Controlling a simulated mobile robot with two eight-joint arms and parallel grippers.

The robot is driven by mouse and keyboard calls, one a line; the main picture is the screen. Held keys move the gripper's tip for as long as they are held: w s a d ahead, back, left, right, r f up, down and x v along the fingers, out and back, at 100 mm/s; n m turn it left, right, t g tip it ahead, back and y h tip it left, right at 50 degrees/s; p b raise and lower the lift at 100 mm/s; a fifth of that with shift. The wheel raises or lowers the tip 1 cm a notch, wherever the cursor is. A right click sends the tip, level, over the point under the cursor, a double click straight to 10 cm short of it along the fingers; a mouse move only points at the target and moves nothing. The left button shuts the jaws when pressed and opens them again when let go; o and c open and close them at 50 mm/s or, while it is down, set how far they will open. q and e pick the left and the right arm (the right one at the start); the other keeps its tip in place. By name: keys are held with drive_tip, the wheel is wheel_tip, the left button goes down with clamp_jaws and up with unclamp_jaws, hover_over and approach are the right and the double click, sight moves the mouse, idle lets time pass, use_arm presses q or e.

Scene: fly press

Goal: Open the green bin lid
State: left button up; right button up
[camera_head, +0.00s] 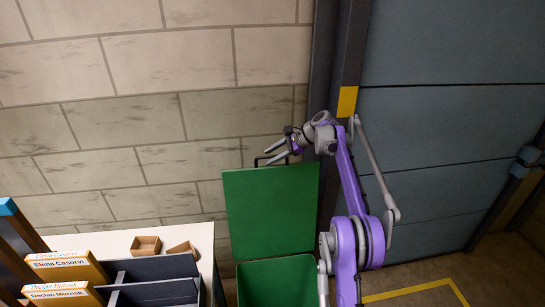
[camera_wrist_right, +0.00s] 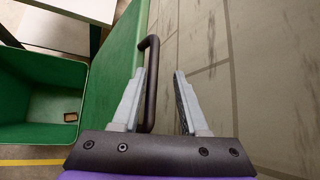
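The green bin (camera_head: 277,284) stands at the bottom centre of the head view; its open inside (camera_wrist_right: 38,90) shows at the left of the right wrist view. The green lid (camera_head: 270,208) is raised, standing roughly upright behind the bin against the wall side. Its black handle (camera_wrist_right: 150,85) is at the lid's upper edge. My right gripper (camera_head: 272,154) is at the handle, above the lid. Its two fingers (camera_wrist_right: 157,85) are apart, with the handle bar between them, close to the left finger; I cannot tell if it touches. My left gripper is out of view.
A white table (camera_head: 185,236) with small cardboard boxes (camera_head: 146,245), grey trays and yellow name-labelled folders (camera_head: 68,267) stands left of the bin. A brick wall is close behind the lid. A dark post (camera_head: 340,75) rises behind my right arm. A small brown item (camera_wrist_right: 71,117) lies inside the bin.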

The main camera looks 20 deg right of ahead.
drive_tip(key=shift+s+f, duration=0.1)
drive_tip(key=shift+s, duration=0.1)
idle(0.3)
drive_tip(key=v, duration=1.1)
drive_tip(key=shift+a+f, duration=0.1)
drive_tip(key=s+a+n+g+h, duration=0.1)
drive_tip(key=s+a+n+h, duration=0.3)
drive_tip(key=s+a+n, duration=0.75)
drive_tip(key=s+a+f+n+h, duration=0.1)
drive_tip(key=s+a+f+n, duration=0.1)
drive_tip(key=s+f, duration=0.3)
drive_tip(key=s+a+f+n+t+h, duration=0.1)
drive_tip(key=s+a+f, duration=0.3)
drive_tip(key=s, duration=0.9)
drive_tip(key=s+a+f+n+h, duration=0.2)
drive_tip(key=s+f, duration=0.4)
drive_tip(key=s, duration=0.4)
drive_tip(key=shift+a+f+n+t, duration=0.35)
drive_tip(key=shift+a+n, duration=0.35)
drive_tip(key=shift+n, duration=0.35)
